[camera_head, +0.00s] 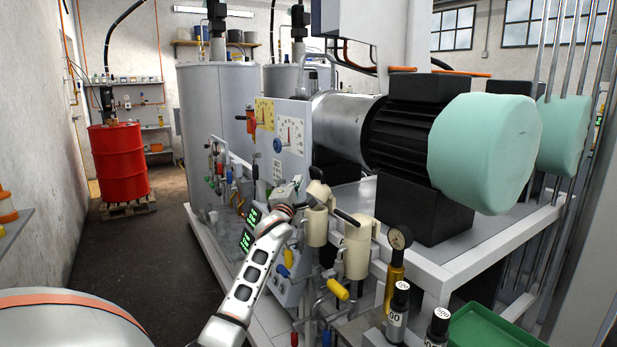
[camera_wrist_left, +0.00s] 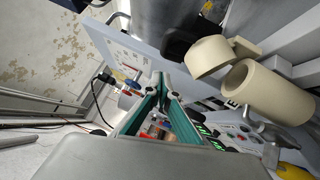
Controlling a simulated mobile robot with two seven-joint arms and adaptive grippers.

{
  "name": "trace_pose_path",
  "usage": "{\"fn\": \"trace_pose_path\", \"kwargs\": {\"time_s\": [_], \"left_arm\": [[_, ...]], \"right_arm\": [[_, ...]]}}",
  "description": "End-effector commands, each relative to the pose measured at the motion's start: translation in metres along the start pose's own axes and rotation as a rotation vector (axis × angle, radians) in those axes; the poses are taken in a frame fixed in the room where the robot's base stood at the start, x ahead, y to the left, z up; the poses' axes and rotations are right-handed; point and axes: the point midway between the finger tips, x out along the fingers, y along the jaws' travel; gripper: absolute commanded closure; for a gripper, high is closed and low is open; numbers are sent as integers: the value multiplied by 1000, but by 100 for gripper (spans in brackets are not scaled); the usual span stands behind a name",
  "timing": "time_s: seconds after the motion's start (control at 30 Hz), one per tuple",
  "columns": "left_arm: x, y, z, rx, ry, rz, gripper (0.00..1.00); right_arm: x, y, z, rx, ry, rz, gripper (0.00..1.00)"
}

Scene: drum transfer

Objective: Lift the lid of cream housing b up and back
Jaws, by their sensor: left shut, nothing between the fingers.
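A cream housing (camera_head: 316,228) stands in front of the panel in the head view, and its cream lid (camera_head: 318,191) is tilted up off its mouth. In the left wrist view the open cream cylinder (camera_wrist_left: 268,92) is at the right, with the lid (camera_wrist_left: 207,57) swung up beside it on a hinge. Its dark lettering is partly cut off, so I cannot read it. A second cream housing (camera_head: 357,251) stands to the right. My left gripper (camera_head: 297,184) is left of the raised lid, shut and empty; its fingers (camera_wrist_left: 165,88) converge, apart from the lid. My right gripper is out of view.
A panel with gauges (camera_head: 290,128) rises behind the housings. Yellow-handled valves (camera_head: 338,289) sit below the housings. The floor at left is clear near a red drum (camera_head: 118,160).

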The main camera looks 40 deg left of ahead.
Motion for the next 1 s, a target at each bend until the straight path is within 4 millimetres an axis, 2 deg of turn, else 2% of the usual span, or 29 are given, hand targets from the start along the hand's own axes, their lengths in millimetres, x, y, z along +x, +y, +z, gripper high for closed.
{"fn": "trace_pose_path", "kwargs": {"time_s": [0.07,0.3,1.0], "left_arm": [[12,1,-1,2,1,1,100],[33,0,23,1,0,0,100],[45,1,32,13,0,-14,100]], "right_arm": [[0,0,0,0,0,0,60],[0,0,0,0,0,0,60],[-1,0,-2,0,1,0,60]]}}
